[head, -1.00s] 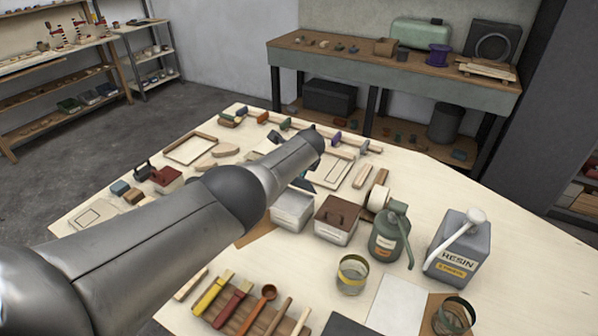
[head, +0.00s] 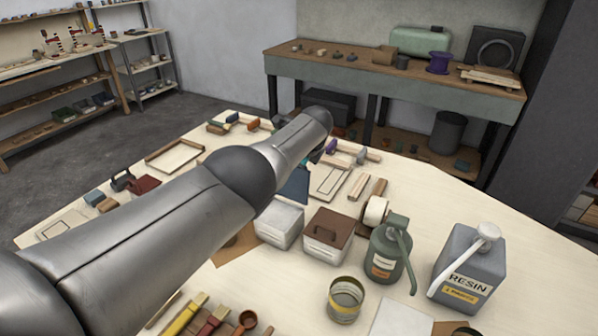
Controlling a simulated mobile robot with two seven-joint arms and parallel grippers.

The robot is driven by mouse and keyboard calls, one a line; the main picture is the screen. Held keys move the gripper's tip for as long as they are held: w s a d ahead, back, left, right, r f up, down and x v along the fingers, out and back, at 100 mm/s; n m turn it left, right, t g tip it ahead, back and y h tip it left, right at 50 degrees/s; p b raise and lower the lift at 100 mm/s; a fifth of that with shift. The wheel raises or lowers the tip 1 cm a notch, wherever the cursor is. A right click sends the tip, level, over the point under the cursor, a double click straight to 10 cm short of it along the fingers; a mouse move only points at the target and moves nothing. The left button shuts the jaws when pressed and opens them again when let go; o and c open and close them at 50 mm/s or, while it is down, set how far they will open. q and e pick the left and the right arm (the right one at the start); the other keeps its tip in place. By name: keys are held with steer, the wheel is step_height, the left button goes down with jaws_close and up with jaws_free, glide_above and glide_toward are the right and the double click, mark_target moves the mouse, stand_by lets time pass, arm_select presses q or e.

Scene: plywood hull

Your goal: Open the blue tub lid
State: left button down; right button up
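A pale, box-shaped tub (head: 279,226) stands near the middle of the table, just right of my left arm. A dark blue panel, which looks like its lid (head: 294,187), stands tilted up at the tub's back edge. My arm hides part of the panel's left side, and I cannot tell whether the two are joined. My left arm reaches in from the lower left, and its far end is above and beyond the tub. My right gripper is not in view.
A tub with a brown handled lid (head: 328,236) stands close to the right. An open tin (head: 346,300) is in front. The table's far right is bare.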

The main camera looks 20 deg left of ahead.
arm_select(q)
steer(key=shift+w+f, duration=0.15)
steer(key=shift+w, duration=0.1)
steer(key=shift+d, duration=0.1)
stand_by(0.3)
steer(key=c, duration=1.2)
jaws_free()
steer(key=shift+f, duration=0.2)
steer(key=shift+s+d, duration=0.1)
